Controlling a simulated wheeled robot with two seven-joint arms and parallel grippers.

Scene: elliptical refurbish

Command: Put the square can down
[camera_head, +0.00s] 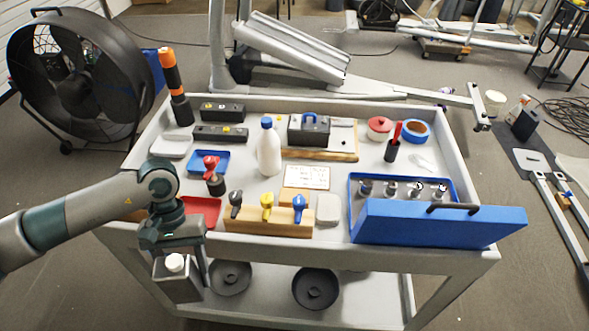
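The square can (181,289) is a grey box-shaped can with a white cap (174,262). It hangs from my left gripper (180,262), in front of the cart's near left side and apart from the floor. The gripper is pointing down with its fingers around the can, and it looks shut on it. The fingers are partly hidden by the gripper body and the can. The can looks slightly tilted in this view. My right gripper is not in view.
The grey cart (462,258) has a crowded top: a white bottle (269,150), a blue toolbox (430,224), a wooden block with coloured handles (266,222) and a red tray (200,211). Two dark discs (316,288) lie on its lower shelf. A large fan (80,80) stands behind left.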

